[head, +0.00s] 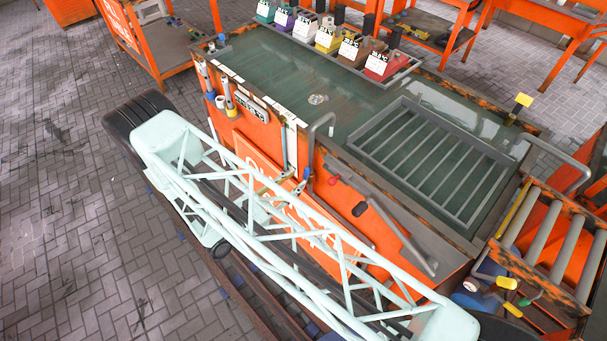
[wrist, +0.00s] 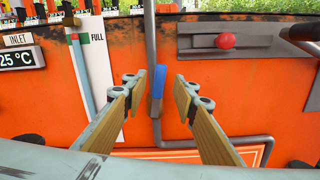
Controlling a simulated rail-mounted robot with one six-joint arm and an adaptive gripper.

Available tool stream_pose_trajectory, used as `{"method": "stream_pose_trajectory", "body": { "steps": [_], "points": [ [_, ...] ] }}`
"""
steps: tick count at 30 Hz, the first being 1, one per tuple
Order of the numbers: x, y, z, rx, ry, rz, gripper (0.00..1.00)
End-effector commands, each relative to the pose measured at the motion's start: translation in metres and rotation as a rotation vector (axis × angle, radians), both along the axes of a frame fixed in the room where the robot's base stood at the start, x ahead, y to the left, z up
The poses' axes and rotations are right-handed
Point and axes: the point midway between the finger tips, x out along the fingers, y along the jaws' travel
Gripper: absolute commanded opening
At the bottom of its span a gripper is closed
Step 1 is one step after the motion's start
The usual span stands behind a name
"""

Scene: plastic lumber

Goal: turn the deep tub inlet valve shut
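The inlet valve's blue lever (wrist: 158,82) stands nearly upright in the wrist view, along a grey vertical pipe (wrist: 150,30) on the orange tub wall. My gripper (wrist: 157,88) is open, with one finger left and one right of the lever. Gaps show on both sides, so neither finger appears to touch it. How deep the lever sits between the fingers is hard to tell. In the head view the deep tub (head: 300,75) holds greenish water, and the grey pipe (head: 313,140) bends over its rim.
An INLET sign with a 25 °C display (wrist: 17,58) and a level gauge marked FULL (wrist: 95,70) are left of the valve. A red knob (wrist: 226,41) on a grey plate is to the right. A grey pipe (wrist: 255,140) runs along the wall low on the right.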

Motion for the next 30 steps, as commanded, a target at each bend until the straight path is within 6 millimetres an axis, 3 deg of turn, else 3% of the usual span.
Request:
{"method": "stream_pose_trajectory", "body": {
  "steps": [15, 30],
  "points": [
    [0.03, -0.032, 0.0, 0.0, 0.0, -0.001, 0.26],
    [0.034, -0.036, 0.0, 0.0, 0.0, -0.001, 0.25]
  ]
}}
